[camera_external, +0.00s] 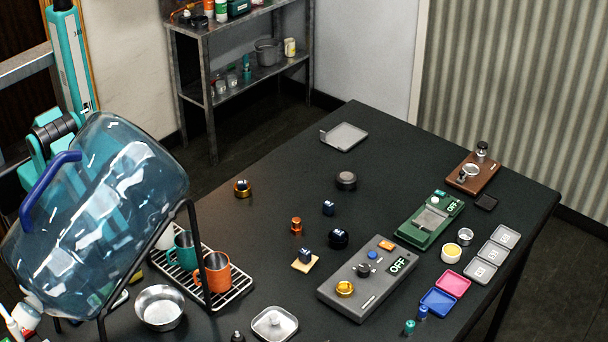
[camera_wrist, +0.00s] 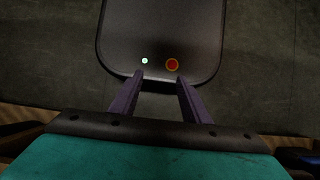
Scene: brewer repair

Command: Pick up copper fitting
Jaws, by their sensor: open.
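The copper fitting (camera_external: 296,225) is a small orange-copper piece. It stands on the dark table (camera_external: 270,255), near the middle in the external view, with clear surface around it. My gripper (camera_wrist: 158,77) shows in the wrist view with its two purple fingers apart and nothing between them. In the external view my teal arm is at the left edge, partly behind a large clear blue jug, and I cannot make out the gripper there. The copper fitting does not show in the wrist view.
The tilted jug (camera_external: 110,215) stands at the left, close to my arm. A drip rack (camera_external: 238,296) with mugs is beside it. Near the fitting are a dark blue cube (camera_external: 328,208), a black knob (camera_external: 338,239) and a brass ring (camera_external: 243,190). A grey control box (camera_external: 330,290) lies to the right.

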